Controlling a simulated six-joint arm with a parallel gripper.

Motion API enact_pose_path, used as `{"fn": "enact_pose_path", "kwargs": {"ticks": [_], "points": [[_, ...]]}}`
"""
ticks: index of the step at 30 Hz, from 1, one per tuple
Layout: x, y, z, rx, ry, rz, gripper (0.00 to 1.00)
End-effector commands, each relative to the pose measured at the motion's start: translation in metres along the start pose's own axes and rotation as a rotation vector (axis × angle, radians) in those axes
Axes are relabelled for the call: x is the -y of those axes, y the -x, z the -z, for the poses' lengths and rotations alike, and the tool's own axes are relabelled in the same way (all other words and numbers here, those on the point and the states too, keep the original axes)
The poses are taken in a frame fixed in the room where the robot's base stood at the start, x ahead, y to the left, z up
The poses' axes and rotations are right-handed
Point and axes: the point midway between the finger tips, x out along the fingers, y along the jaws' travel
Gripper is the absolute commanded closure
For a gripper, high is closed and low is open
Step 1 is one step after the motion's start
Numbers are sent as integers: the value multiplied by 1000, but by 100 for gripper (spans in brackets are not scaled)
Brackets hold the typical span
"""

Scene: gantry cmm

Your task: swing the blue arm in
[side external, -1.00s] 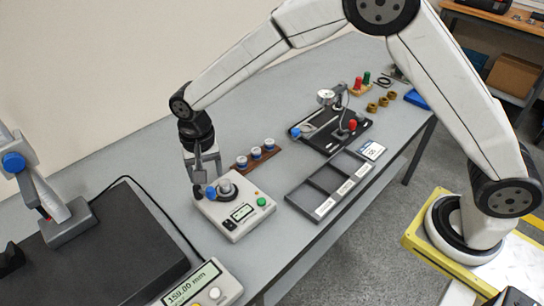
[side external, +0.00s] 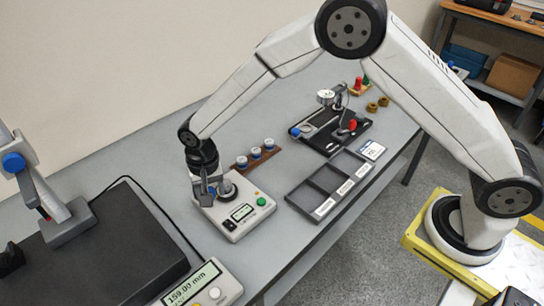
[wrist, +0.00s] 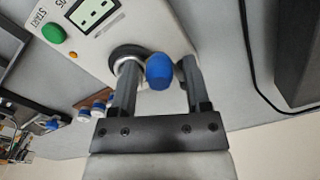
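A white tester box (side external: 238,222) with a small display and a green button stands on the bench below my gripper. The green button (wrist: 54,33) marked START also shows in the wrist view. A blue knob, the end of the blue arm (wrist: 158,71), stands out at the box's edge, beside a dark round seat (wrist: 124,55). My gripper (wrist: 159,66) is open, with one finger on each side of the blue knob and a small gap visible on both sides. In the side view my gripper (side external: 208,197) is down at the box's back left corner and largely hides the knob.
A wooden rack (side external: 243,163) with three white, blue-banded pieces stands behind the box. A grey compartment tray (side external: 306,198) and a black dial stand (side external: 322,145) are to the right. A dark slab (side external: 110,245) and a 159.00 mm readout (side external: 190,285) are at left.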

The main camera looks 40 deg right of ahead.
Motion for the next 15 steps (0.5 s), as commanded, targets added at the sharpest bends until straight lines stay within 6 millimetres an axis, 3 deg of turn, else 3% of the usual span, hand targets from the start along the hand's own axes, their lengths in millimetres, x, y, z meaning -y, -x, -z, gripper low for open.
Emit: {"fn": "enact_pose_path", "kwargs": {"ticks": [1, 5, 15], "points": [[0, 0, 0, 0, 0, 0, 58], [0, 0, 0, 0, 0, 0, 99], [-2, 0, 2, -1, 51, 0, 100]]}}
